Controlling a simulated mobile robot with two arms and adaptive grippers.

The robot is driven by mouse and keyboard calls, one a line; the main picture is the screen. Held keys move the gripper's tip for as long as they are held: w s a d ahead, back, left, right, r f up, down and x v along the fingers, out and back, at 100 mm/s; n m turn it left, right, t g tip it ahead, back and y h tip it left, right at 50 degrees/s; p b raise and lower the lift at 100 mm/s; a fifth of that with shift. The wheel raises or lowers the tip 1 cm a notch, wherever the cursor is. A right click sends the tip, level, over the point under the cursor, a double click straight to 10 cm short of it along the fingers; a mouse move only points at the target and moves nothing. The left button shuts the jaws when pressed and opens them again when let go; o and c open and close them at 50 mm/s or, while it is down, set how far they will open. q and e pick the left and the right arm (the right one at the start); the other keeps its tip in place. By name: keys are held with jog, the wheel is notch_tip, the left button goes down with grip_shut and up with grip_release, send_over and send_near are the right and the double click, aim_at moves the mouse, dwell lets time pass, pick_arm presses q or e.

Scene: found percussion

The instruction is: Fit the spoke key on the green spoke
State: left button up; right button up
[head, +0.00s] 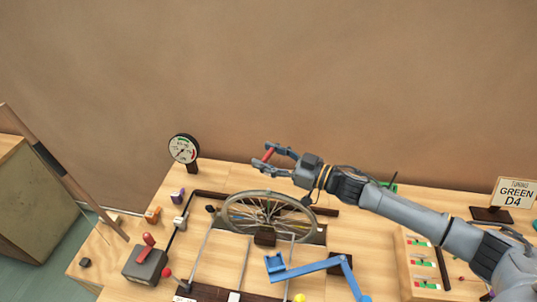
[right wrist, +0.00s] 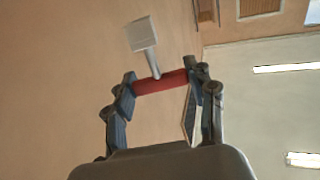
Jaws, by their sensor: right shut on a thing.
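My right gripper (head: 266,156) is raised in front of the wall, above the far edge of the bench. It is shut on the red bar of a T-shaped tool, which I take for the spoke key (right wrist: 160,82). In the right wrist view, a grey shank and square grey head (right wrist: 140,34) stick out from the middle of the bar. The bicycle wheel (head: 229,204) lies low on the bench, below and apart from the gripper. Its spokes are thin, and I cannot tell the green one. My left gripper is not in view.
A dial gauge (head: 183,149) stands at the back left. A blue jointed arm (head: 310,268) lies in front of the wheel. A grey box with a red lever (head: 149,240) stands front left. A wooden tray (head: 405,260) is at right.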

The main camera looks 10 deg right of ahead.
jog(key=shift+s+d+p, duration=0.1)
jog(key=shift+p, duration=0.35)
jog(key=shift+f+b, duration=2.15)
jog(key=shift+f, duration=0.8)
jog(key=shift+p, duration=0.55)
jog(key=shift+f+b, duration=0.95)
jog(key=shift+f, duration=0.3)
jog(key=o, duration=1.2)
jog(key=shift+o, duration=0.2)
